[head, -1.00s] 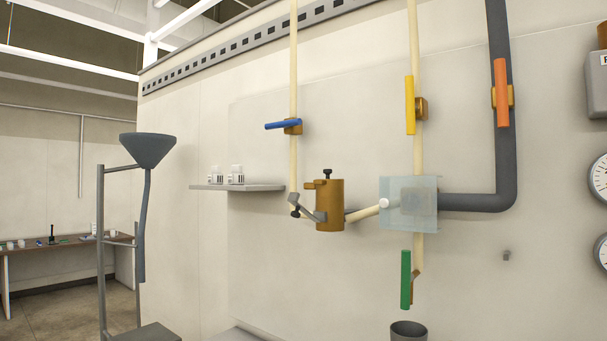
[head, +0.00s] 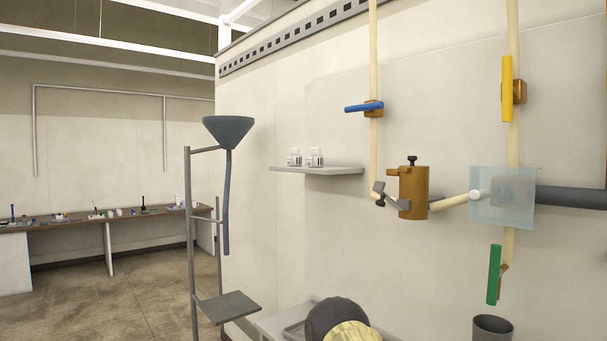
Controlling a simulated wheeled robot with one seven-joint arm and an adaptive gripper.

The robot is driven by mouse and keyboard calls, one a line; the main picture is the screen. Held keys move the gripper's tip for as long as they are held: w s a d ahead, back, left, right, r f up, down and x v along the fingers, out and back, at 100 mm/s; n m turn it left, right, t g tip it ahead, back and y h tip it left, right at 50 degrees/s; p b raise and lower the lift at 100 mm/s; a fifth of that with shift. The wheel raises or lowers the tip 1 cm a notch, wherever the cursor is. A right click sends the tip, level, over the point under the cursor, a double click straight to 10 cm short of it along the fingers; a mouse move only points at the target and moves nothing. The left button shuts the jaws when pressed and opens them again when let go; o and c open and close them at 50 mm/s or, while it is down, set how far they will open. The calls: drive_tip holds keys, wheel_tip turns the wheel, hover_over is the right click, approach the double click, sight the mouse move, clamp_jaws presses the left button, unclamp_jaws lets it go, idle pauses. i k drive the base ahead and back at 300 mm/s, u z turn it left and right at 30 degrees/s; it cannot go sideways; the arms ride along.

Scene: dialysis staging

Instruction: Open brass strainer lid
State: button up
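The brass strainer (head: 413,195) is an upright cylinder on the wall pipework, right of centre in the head view. A black knob (head: 412,160) stands on its top, and a short brass tab sticks out left near the rim. The lid looks closed, though its seam is too small to make out. A grey fitting with a dark knob (head: 379,192) joins the strainer's lower left side. A cream pipe leaves its right side. My gripper is not in view, and nothing touches the strainer.
A blue-handled valve (head: 364,107) is above left of the strainer; yellow (head: 507,80) and green (head: 494,273) handles are right. A clear panel (head: 517,197) covers a pipe joint. A shelf (head: 330,170) holds small jars. A funnel stand (head: 228,130) is left. Open floor lies beyond.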

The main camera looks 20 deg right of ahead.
sight(412, 175)
drive_tip(key=u, duration=0.35)
drive_tip(key=i, duration=1.35)
drive_tip(key=z, duration=0.25)
